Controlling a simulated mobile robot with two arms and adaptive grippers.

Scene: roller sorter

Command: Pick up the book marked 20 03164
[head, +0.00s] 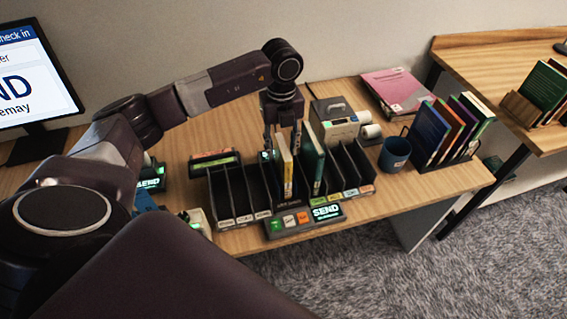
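My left gripper (283,137) points down over a sorter rack (233,222) on the wooden desk. Its two fingers stand apart, with gaps to a thin cream and yellow book (285,168) upright in a middle slot, its top between or just behind them. A dark teal book (313,158) stands upright in a slot to the right, close to the right finger. No marking 20 03164 is legible on any book, so I cannot tell which one bears it. My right gripper is not in view.
Several books stand in a rack at right (431,130), beside a blue mug (395,153). A label printer (338,122) and a pink folder (397,90) are behind. A monitor (38,75) stands at left. A second desk (500,62) holds more books.

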